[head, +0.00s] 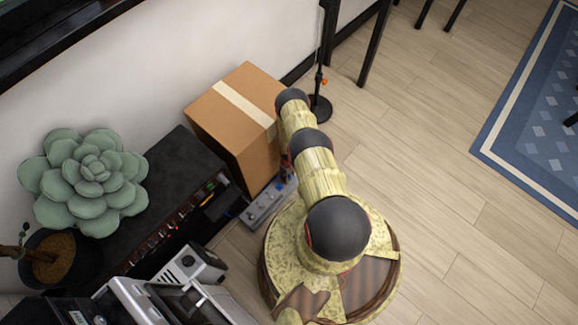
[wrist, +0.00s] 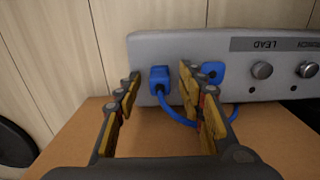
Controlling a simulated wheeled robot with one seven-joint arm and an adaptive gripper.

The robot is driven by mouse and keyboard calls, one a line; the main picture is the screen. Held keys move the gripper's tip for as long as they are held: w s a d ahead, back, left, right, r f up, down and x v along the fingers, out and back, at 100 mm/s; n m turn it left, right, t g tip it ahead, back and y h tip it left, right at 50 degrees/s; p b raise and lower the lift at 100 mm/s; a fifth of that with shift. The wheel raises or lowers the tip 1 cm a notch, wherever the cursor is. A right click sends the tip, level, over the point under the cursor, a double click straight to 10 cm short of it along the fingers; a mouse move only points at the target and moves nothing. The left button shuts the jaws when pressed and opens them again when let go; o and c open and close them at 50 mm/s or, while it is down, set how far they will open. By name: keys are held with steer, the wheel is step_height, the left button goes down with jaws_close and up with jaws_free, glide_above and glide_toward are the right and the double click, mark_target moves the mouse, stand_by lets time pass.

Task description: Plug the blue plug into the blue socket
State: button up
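In the wrist view, a blue plug (wrist: 160,78) with a blue cable (wrist: 174,113) stands close against the front of a grey panel (wrist: 143,48). I cannot tell whether it is seated in the panel. My gripper (wrist: 160,82) is open, with one finger to the left of the plug and one to the right, and a gap shows on both sides. A blue square with a dark centre, which looks like the blue socket (wrist: 214,70), is on the panel to the right, partly covered by my right finger. In the head view my arm hides the gripper.
The panel carries knobs (wrist: 262,70) and upside-down lettering, above a brown surface (wrist: 75,128). In the head view, a cardboard box (head: 213,117), a grey knobbed unit (head: 268,202), a black cabinet (head: 172,158) and a succulent (head: 90,170) stand left of my arm.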

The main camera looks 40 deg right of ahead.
steer(key=shift+c, duration=1.2)
steer(key=c, duration=0.7)
jaws_close()
steer(key=shift+r, duration=0.1)
steer(key=shift+r, duration=0.6)
steer(key=s+a+r+p, duration=0.7)
steer(key=s+r+p, duration=0.3)
steer(key=s+r, duration=0.1)
steer(key=shift+s+r, duration=0.3)
steer(key=shift+s, duration=0.25)
steer(key=shift+a, duration=0.1)
